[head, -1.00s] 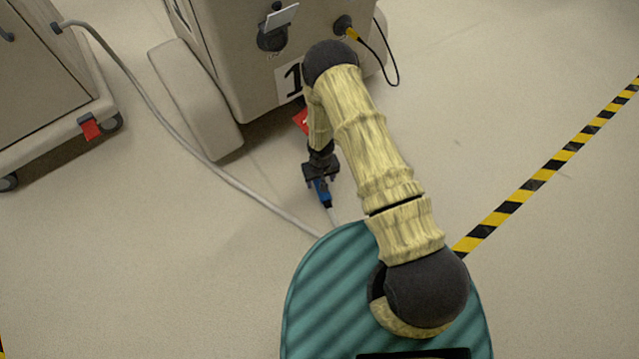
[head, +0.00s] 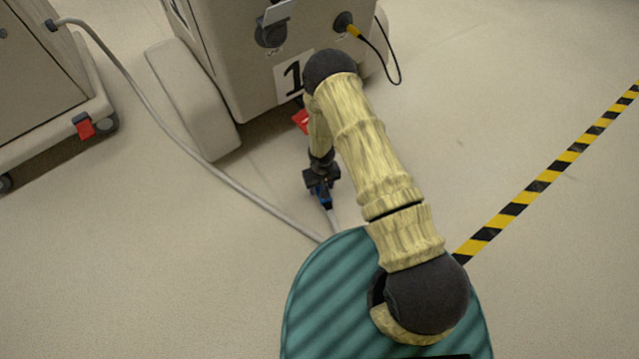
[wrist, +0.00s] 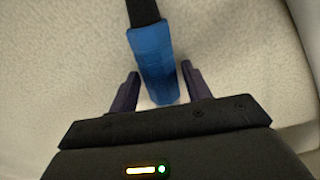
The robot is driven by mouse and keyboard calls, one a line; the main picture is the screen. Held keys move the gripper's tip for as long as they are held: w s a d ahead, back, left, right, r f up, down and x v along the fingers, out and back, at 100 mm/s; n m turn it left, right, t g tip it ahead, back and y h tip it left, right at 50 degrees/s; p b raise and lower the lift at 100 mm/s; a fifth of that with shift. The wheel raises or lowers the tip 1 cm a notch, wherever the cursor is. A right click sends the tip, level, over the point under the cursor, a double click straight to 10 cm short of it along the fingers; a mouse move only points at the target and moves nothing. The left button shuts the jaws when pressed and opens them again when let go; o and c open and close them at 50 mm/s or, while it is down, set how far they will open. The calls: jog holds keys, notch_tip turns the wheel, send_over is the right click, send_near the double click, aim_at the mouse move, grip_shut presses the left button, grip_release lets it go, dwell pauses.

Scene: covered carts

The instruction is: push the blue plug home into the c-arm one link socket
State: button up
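The blue plug (head: 325,198) is low near the floor in front of the cart, with a pale cable trailing toward my teal base. In the wrist view the plug (wrist: 153,62) lies between the two dark fingers, its black end at the top. My gripper (head: 321,180) is over the plug; in the wrist view (wrist: 160,88) its fingers are spread, with a narrow gap on each side of the plug. The cart marked 1 (head: 225,65) has a round dark socket (head: 270,36) under a raised grey flap (head: 279,12). I cannot see into that socket.
A yellow plug (head: 353,30) with a black cable sits in another socket at the right. A grey cable (head: 150,112) runs from the left cart (head: 45,90) across the floor. A red tab (head: 301,119) shows below the label. Floor at the right is clear past the striped tape (head: 510,208).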

jog(key=c, duration=0.9)
notch_tip(320, 180, up, 10)
jog(key=p, duration=0.6)
jog(key=w+d+r+m+p, duration=0.1)
jog(key=d+r+p, duration=0.3)
jog(key=r, duration=0.8)
jog(key=w+d+r+m+p, duration=0.1)
jog(key=d+r+p, duration=0.4)
jog(key=r, duration=0.8)
jog(key=w+d+r+m+p, duration=0.1)
jog(key=w+d+r+p, duration=0.2)
jog(key=r, duration=1)
jog(key=d+p, duration=0.1)
jog(key=p, duration=0.2)
jog(key=shift+d+m, duration=0.2)
jog(key=shift+m, duration=0.1)
jog(key=shift+f, duration=0.1)
